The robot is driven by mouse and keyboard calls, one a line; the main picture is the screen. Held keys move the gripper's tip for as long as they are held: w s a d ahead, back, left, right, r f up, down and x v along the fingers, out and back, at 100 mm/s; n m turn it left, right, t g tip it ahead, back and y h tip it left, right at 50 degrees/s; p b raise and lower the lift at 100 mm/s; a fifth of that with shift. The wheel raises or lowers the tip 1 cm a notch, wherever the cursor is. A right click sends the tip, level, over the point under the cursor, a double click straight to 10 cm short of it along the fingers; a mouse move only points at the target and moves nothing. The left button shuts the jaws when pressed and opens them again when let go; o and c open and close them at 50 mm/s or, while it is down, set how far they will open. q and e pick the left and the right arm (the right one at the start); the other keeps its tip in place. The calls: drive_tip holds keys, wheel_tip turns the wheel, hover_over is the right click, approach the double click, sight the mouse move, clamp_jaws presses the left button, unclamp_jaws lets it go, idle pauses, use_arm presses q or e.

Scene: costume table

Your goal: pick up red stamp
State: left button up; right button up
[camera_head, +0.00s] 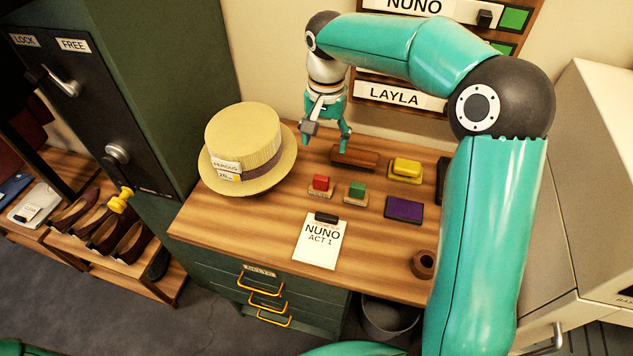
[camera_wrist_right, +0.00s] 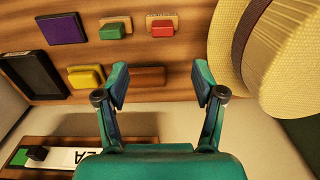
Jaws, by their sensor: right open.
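The red stamp (camera_head: 320,184) stands on the wooden table, right of the straw hat, and also shows near the top of the right wrist view (camera_wrist_right: 162,28). A green stamp (camera_head: 356,190) stands just to its right. My right gripper (camera_head: 327,136) is open and empty, above the back of the table, behind the red stamp and apart from it. In the right wrist view its two fingers (camera_wrist_right: 160,84) are spread, with the red stamp beyond their tips. My left gripper is not in the head view; only a teal part of mine shows at the bottom edge.
The straw hat (camera_head: 245,148) stands close to the left of the right gripper. A wooden block (camera_head: 355,158), a yellow block (camera_head: 405,170), a purple pad (camera_head: 404,208) and a NUNO card (camera_head: 320,242) lie on the table. A brown ring (camera_head: 423,264) is near the front right edge.

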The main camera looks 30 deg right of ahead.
sight(321, 177)
drive_tip(key=f, duration=0.6)
drive_tip(key=w+f, duration=0.1)
drive_tip(key=f, duration=0.1)
drive_tip(key=shift+f+p, duration=0.35)
drive_tip(key=shift+f, duration=0.05)
drive_tip(key=shift+s+f, duration=0.15)
drive_tip(key=shift+a+f, duration=0.1)
drive_tip(key=shift+f, duration=0.4)
wheel_tip(321, 177, down, 4)
drive_tip(key=shift+s+a+f+p, duration=0.1)
drive_tip(key=shift+p, duration=0.85)
drive_tip(key=shift+f, duration=0.25)
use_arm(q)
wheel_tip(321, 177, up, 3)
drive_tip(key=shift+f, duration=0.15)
use_arm(e)
drive_tip(key=c, duration=1.3)
